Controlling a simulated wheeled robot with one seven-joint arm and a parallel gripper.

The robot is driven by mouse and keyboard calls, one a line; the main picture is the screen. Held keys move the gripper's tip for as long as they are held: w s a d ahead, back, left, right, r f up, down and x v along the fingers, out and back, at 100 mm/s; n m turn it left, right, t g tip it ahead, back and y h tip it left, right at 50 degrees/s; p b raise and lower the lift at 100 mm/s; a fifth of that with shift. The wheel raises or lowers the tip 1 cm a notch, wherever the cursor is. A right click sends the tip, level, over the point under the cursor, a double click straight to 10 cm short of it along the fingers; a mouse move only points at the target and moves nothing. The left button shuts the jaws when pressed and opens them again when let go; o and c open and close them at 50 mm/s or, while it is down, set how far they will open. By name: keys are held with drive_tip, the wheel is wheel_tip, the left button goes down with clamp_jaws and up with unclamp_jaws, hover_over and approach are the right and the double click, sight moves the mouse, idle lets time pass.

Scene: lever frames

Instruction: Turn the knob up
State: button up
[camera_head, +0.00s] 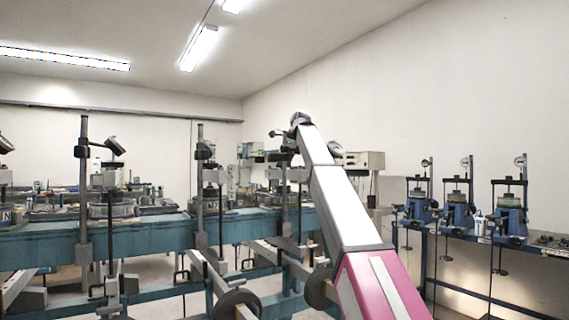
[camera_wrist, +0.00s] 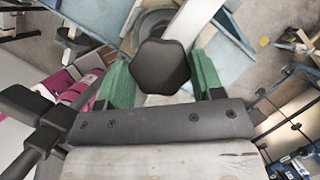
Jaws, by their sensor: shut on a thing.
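The knob (camera_wrist: 162,66) is a dark, lobed black piece in the upper middle of the wrist view. My gripper (camera_wrist: 161,78) has two green fingers, one on each side of the knob, and it is shut on it. What the knob is fixed to is hidden beneath it. In the head view my white and pink arm reaches up and away to a dark lever-frame head near the middle. The knob and fingers cannot be made out there.
A long blue bench (camera_head: 60,243) with several upright lever frames (camera_head: 84,190) runs across the left and middle. A second bench with several blue instruments (camera_head: 457,212) stands at the right wall. A dark bracket (camera_wrist: 38,118) is close to the left of my gripper in the wrist view.

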drive_tip(key=shift+n, duration=0.7)
drive_tip(key=o, duration=0.9)
drive_tip(key=shift+w, duration=0.1)
